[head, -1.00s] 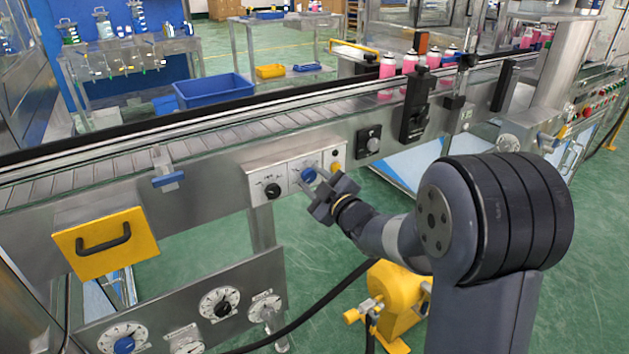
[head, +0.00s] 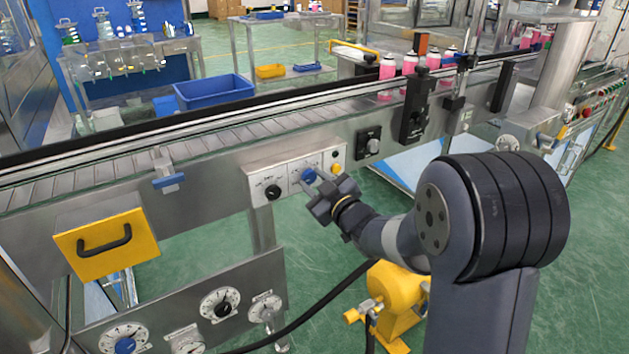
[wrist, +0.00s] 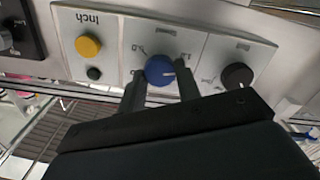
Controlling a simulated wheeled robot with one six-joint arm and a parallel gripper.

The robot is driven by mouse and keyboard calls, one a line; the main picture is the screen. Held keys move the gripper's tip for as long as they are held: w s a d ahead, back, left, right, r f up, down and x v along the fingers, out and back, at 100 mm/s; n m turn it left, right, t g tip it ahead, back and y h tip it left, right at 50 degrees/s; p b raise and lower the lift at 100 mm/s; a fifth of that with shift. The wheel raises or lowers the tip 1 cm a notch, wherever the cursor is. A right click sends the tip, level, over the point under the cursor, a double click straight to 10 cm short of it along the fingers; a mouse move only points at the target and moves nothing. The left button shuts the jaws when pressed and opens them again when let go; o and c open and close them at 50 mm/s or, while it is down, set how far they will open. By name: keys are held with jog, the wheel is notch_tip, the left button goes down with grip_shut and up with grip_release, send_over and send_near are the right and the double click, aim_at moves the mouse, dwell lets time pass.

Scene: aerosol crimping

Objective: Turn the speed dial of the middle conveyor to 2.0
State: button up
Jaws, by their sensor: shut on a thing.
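A blue dial (head: 308,175) sits on a light control panel (head: 255,174) on the conveyor's front side, between a black knob (head: 272,191) and a yellow button (head: 336,154). In the wrist view the blue dial (wrist: 159,70) has a pale pointer line toward the right, and the printed scale around it is too small to read fully. My gripper (wrist: 160,88) has one finger on each side of the dial, shut on it. In the head view my gripper (head: 315,188) partly covers the dial from the lower right.
The conveyor belt (head: 120,166) runs behind the panel, with pink cans (head: 387,68) at the right. A lower panel with several dials (head: 220,303) and a yellow-fronted drawer (head: 101,245) are at the left.

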jog(key=m+p, duration=0.1)
jog(key=m, duration=0.3)
jog(key=shift+m, duration=0.3)
jog(key=shift+m+p, duration=0.65)
jog(key=shift+m, duration=1.25)
jog(key=o, duration=1)
jog(key=v, duration=1.1)
jog(key=shift+w, duration=0.1)
